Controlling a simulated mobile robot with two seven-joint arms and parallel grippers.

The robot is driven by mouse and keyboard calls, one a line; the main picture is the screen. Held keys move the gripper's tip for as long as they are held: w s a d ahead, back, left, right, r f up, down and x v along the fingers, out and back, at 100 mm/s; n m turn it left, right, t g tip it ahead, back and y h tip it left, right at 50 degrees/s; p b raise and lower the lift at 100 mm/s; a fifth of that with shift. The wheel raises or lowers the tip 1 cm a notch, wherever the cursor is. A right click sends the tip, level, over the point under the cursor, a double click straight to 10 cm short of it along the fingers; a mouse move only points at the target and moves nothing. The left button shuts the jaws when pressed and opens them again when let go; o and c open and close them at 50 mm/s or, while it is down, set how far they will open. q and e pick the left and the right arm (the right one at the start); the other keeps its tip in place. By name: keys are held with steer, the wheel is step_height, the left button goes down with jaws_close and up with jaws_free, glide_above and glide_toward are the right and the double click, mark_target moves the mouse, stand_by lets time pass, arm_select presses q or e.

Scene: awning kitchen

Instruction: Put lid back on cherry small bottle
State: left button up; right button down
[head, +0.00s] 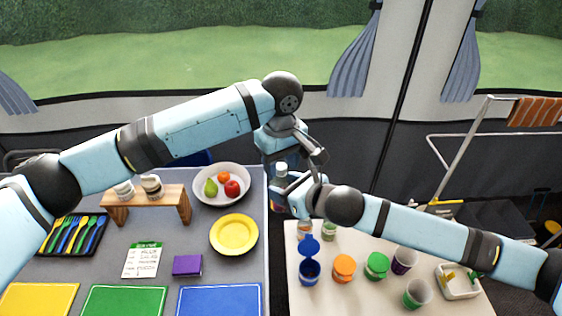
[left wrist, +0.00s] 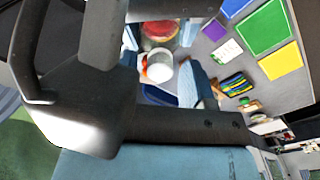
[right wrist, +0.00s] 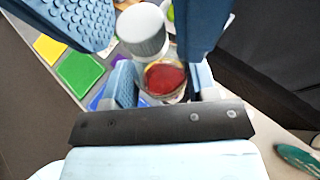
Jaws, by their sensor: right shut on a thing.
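The small bottle (right wrist: 165,78) is clear with red contents and stands roughly upright in my right gripper (head: 288,198). The red shows inside a pale rim in the right wrist view and also in the left wrist view (left wrist: 158,31). The white lid (right wrist: 142,30) is close to the bottle's top and looks offset from it. The lid also shows in the left wrist view (left wrist: 159,66) and the head view (head: 281,168). My left gripper (head: 302,158) is right at the lid. Whether its fingers touch the lid is unclear. The exact lid-to-mouth contact is hidden.
The grey table holds a fruit plate (head: 221,171), a yellow plate (head: 234,219), a wooden stand (head: 170,193) and a purple box (head: 187,265). The white table at right holds several cups and jars, including an open blue jar (head: 309,270). A gap separates the tables.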

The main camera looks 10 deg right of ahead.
arm_select(q)
steer(key=shift+r, duration=2.25)
steer(key=shift+c, duration=0.3)
steer(key=shift+r+n, duration=1.7)
steer(key=shift+r, duration=0.05)
steer(key=shift+f, duration=4.05)
